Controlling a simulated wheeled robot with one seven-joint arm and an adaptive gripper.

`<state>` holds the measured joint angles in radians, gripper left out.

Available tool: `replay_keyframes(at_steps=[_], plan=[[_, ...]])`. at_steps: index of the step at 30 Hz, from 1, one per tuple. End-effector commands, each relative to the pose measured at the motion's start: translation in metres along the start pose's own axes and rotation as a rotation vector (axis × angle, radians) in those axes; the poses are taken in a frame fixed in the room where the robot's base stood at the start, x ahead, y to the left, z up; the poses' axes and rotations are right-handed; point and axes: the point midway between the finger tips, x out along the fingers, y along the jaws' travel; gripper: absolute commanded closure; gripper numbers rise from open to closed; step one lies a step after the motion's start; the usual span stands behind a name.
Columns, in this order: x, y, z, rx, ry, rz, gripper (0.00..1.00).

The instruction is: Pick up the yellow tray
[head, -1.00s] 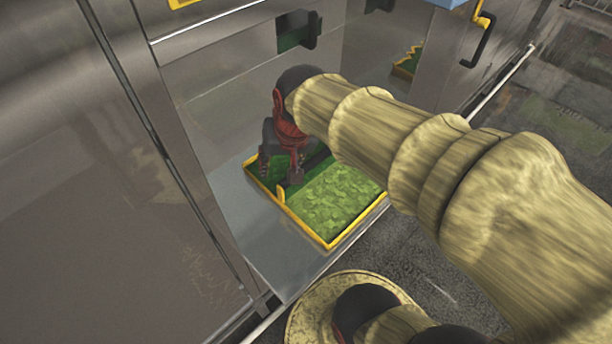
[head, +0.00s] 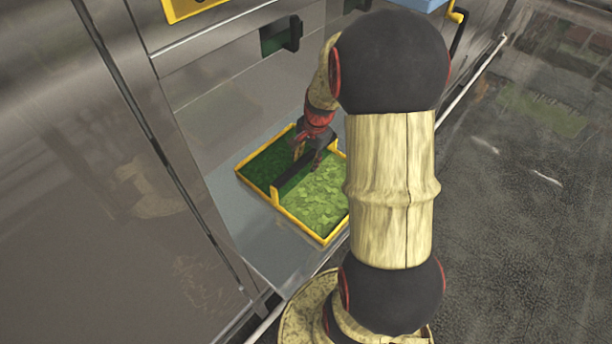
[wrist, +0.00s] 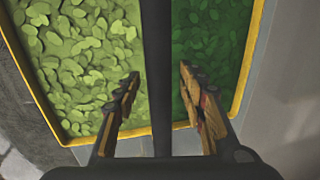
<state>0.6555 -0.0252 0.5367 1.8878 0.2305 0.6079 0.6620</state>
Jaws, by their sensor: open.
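The yellow tray (head: 322,240) lies flat on the grey metal shelf of the machine. It has a yellow rim and a dark middle bar (head: 293,182). One side holds light green leafy stuff, the other is dark green. My gripper (head: 308,158) is over the tray, near the bar's far end. In the wrist view my gripper (wrist: 158,78) is open, with one finger on each side of the dark bar (wrist: 157,40). The tray's yellow rim (wrist: 80,140) crosses below the fingers. I cannot tell how high the fingertips are above the bar, or whether they touch it.
The bare grey shelf (head: 262,225) surrounds the tray on the near left. A metal panel (head: 110,190) stands to the left, and the machine's back wall has a black handle (head: 290,33). A thin rail (head: 470,82) runs along the front edge. Dark floor is clear at right.

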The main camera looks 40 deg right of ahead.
Motion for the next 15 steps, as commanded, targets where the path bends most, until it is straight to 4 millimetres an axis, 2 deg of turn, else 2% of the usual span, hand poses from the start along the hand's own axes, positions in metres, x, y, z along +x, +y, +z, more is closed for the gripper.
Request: replay_keyframes(at_steps=[9, 15], plan=[[0.043, 0.001, -0.002, -0.003, -0.001, 0.002, 0.59], [0.046, 0.000, -0.002, -0.002, 0.001, 0.000, 0.59]])
